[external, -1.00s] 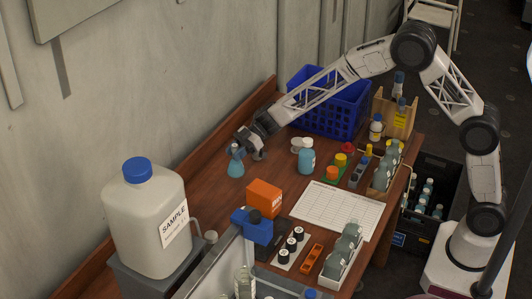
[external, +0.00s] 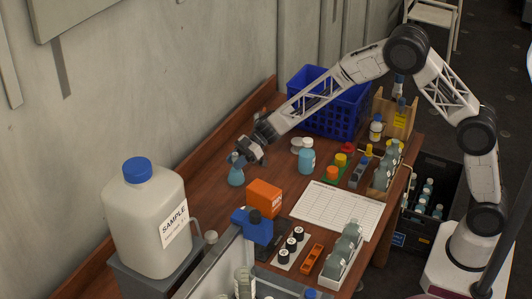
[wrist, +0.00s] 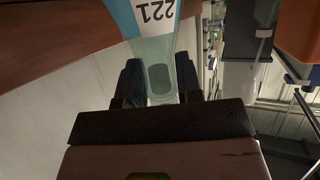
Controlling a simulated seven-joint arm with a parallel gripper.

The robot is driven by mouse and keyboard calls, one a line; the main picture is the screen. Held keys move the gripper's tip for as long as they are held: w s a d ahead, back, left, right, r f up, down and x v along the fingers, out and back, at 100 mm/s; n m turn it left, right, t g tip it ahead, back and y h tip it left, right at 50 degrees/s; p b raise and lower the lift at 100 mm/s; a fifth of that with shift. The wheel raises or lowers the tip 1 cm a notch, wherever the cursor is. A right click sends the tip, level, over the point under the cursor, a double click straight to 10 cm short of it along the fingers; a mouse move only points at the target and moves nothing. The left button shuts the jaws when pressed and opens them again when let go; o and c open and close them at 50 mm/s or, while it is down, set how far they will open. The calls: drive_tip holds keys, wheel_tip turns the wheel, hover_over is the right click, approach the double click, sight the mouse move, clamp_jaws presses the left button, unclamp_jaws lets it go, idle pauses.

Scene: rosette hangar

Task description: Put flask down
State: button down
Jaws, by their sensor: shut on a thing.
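The flask (external: 236,176) is a small conical vessel with blue liquid, near the left rear edge of the wooden table (external: 205,196). My gripper (external: 240,157) is shut on the upper part of the flask. In the wrist view the clear neck of the flask (wrist: 159,52) sits between my two dark fingers, and a blue and white label reading 221 shows beyond. The flask looks upright and very low over the table; I cannot tell if its base touches the wood.
An orange box (external: 264,197) and a blue device (external: 252,226) stand to the front right. A blue-liquid bottle (external: 306,157) stands to the right, with a blue crate (external: 329,121) behind it. A large sample jug (external: 147,220) stands at the left. Bare wood surrounds the flask.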

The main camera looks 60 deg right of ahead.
drive_tip(key=shift+f, duration=0.15)
drive_tip(key=c, duration=0.8)
unclamp_jaws()
drive_tip(key=shift+d+r, duration=0.15)
drive_tip(key=shift+r, duration=0.05)
drive_tip(key=v, duration=1.1)
drive_tip(key=shift+s+d+r, duration=0.1)
drive_tip(key=shift+s+d, duration=0.1)
drive_tip(key=shift+d, duration=0.1)
